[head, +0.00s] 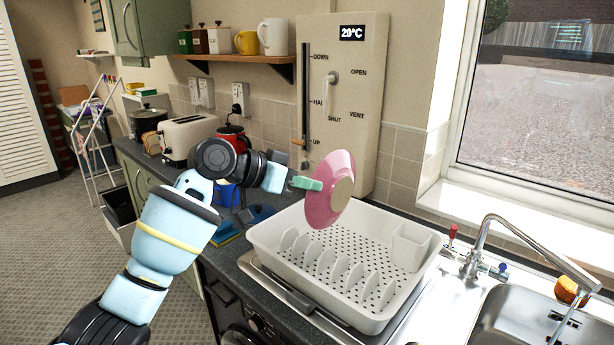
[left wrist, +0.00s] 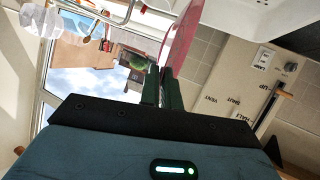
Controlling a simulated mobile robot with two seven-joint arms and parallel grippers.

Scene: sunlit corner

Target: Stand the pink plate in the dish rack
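The pink plate (head: 325,200) is held up on edge, its face tilted, above the back left part of the dish rack. My left gripper (head: 308,184) is shut on the plate's left rim. In the left wrist view the plate (left wrist: 183,32) shows edge-on between the green fingers (left wrist: 162,88). The white dish rack (head: 372,318) stands on the counter by the sink, with a row of upright dividers (head: 335,262) and a cutlery cup (head: 410,246) at its right. The rack looks empty. My right gripper is not in view.
A steel sink (head: 515,320) with a tap (head: 490,235) lies right of the rack. A wall panel with levers (head: 345,100) stands behind the plate. A toaster (head: 188,138), red kettle (head: 232,137) and blue items (head: 258,213) are on the counter to the left.

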